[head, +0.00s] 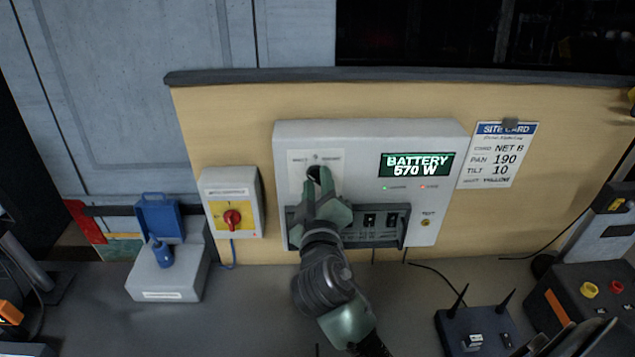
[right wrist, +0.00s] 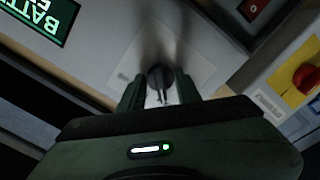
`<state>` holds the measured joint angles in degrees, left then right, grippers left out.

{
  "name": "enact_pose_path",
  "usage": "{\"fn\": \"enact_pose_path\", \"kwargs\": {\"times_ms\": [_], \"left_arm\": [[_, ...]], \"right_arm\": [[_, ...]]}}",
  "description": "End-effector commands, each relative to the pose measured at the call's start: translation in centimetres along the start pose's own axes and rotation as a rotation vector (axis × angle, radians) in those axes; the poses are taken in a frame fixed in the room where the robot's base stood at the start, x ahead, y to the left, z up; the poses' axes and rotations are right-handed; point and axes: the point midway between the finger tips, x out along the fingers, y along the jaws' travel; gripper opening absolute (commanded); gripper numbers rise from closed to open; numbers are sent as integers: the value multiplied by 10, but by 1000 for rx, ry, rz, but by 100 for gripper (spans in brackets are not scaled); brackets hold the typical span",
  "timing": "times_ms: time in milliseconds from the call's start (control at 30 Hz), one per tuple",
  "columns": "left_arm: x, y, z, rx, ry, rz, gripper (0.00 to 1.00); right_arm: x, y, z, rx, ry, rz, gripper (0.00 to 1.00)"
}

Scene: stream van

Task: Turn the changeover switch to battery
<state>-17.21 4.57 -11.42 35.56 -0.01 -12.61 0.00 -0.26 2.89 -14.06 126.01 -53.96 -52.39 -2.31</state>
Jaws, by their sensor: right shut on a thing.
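The changeover switch (head: 313,173) is a dark knob on a pale plate at the upper left of the grey power unit (head: 360,133). The small labels around it are too blurred to read surely. My right gripper (head: 322,186) is shut on the knob, which also shows between its fingers in the right wrist view (right wrist: 158,77). The fingers partly hide the knob, so its exact pointing is hard to tell. The unit's display (head: 416,165) reads "BATTERY 570 W". My left gripper is not in view.
A red rotary switch (head: 232,218) on a yellow plate is on a box left of the unit. A site card (head: 498,155) hangs at right. A black router (head: 476,328) stands on the counter.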

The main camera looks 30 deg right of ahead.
Motion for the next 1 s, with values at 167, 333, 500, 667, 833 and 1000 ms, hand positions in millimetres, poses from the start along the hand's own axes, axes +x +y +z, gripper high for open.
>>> {"fn": "enact_pose_path", "kwargs": {"times_ms": [167, 333, 500, 667, 833, 1000], "left_arm": [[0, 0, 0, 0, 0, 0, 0], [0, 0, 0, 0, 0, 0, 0], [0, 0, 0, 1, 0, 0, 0], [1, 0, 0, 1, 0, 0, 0], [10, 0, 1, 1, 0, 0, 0], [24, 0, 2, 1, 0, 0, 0]], "right_arm": [[0, -1, 1, -3, -1, -1, 0], [0, 0, 1, -2, -1, -1, 50], [0, 0, 0, -1, 0, 0, 54], [-1, 0, 0, 0, 0, 0, 54], [-16, -3, 2, 3, 1, -2, 54], [-47, -4, 3, 4, 0, -3, 54]]}}
